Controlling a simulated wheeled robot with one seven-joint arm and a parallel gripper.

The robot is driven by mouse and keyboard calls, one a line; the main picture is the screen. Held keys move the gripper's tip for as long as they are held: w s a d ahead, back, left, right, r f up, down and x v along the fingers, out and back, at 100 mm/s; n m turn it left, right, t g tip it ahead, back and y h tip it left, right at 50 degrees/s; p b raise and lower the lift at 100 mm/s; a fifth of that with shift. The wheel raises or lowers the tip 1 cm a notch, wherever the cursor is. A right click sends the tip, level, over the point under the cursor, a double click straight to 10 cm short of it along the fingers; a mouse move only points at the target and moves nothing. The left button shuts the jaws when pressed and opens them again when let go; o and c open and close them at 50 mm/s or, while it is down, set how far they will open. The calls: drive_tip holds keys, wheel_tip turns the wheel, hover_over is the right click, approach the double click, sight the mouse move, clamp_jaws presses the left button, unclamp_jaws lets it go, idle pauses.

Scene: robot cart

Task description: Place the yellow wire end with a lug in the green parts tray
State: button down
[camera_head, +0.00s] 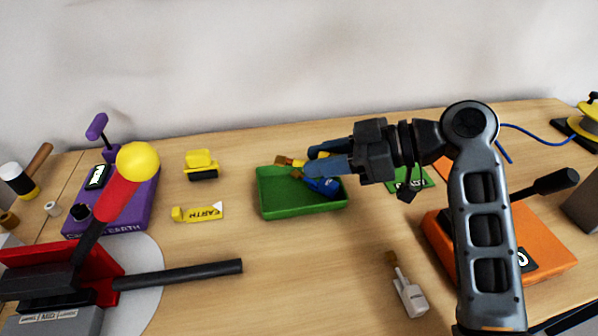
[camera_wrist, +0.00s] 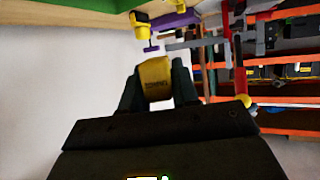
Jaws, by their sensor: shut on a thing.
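My gripper (camera_head: 318,160) is shut on the yellow wire end (camera_wrist: 156,78), which sits between both fingers in the wrist view. In the head view its brass lug (camera_head: 284,160) points left over the back part of the green parts tray (camera_head: 300,209); the fingers hide much of its yellow body. I cannot tell whether it touches the tray. A blue wire end (camera_head: 322,186) with a brass lug lies in the tray, just below the fingers in the picture.
A yellow wire end labelled EARTH (camera_head: 199,213) and a yellow block-like part (camera_head: 201,165) lie left of the tray. A grey part with a lug (camera_head: 410,294) lies in front. The purple box (camera_head: 125,209) is left, the orange box (camera_head: 545,235) right. Bare table surrounds the tray's front.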

drive_tip(key=shift+w+a+f+p, duration=0.25)
drive_tip(key=shift+w+a+f, duration=0.5)
drive_tip(key=shift+f, duration=0.55)
drive_tip(key=shift+w+a+f+p, duration=0.25)
drive_tip(key=shift+w+a+f, duration=0.2)
drive_tip(key=shift+w+f, duration=0.75)
drive_tip(key=shift+w+a+f+p, duration=0.25)
drive_tip(key=shift+w+a+f, duration=0.4)
drive_tip(key=shift+f, duration=0.8)
drive_tip(key=shift+f, duration=0.15)
drive_tip(key=c, duration=0.8)
unclamp_jaws()
drive_tip(key=shift+c, duration=0.2)
drive_tip(key=shift+r, duration=0.3)
drive_tip(key=b+v, duration=0.2)
drive_tip(key=v, duration=1)
drive_tip(key=shift+f, duration=0.1)
